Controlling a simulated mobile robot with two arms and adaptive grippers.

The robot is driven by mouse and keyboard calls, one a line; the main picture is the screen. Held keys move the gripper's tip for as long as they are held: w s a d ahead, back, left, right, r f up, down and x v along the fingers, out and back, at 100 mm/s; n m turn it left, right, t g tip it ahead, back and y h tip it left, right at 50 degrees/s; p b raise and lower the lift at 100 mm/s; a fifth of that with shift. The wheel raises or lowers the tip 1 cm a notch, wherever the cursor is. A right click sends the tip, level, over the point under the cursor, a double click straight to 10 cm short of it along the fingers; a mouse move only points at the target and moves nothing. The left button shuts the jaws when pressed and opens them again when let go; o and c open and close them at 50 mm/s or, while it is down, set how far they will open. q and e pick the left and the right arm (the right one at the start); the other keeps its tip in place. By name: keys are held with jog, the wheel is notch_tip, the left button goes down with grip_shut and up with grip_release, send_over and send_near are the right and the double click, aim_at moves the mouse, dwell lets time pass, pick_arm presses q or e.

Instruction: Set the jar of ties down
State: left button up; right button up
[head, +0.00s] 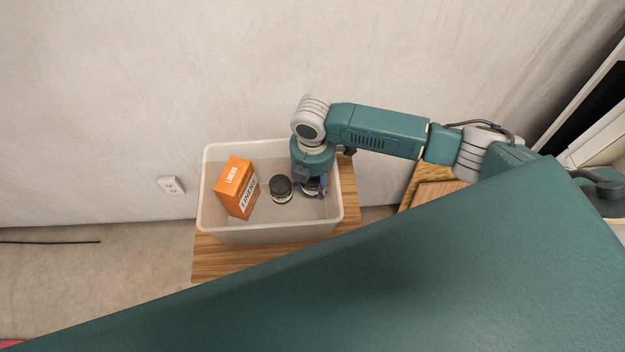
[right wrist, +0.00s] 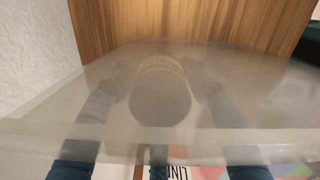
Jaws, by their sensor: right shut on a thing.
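My right gripper (head: 312,184) reaches down inside the clear plastic bin (head: 270,236), near its right wall. In the right wrist view the jar (right wrist: 160,95) shows blurred through the bin's cloudy wall, with a finger on each side. I cannot tell whether the jar touches the bin floor. My left gripper is not in view.
An orange LINERS box (head: 236,187) stands in the bin's left part. The bin rests on a wooden table (head: 225,262) against the wall.

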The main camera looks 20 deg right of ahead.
jog(key=shift+s+f, duration=0.1)
jog(key=shift+f, duration=0.4)
jog(key=o, duration=0.9)
jog(key=shift+o, duration=1)
jog(key=shift+s+f, duration=0.15)
jog(key=r, duration=1.3)
jog(key=shift+w+r, duration=0.2)
jog(key=shift+r, duration=0.05)
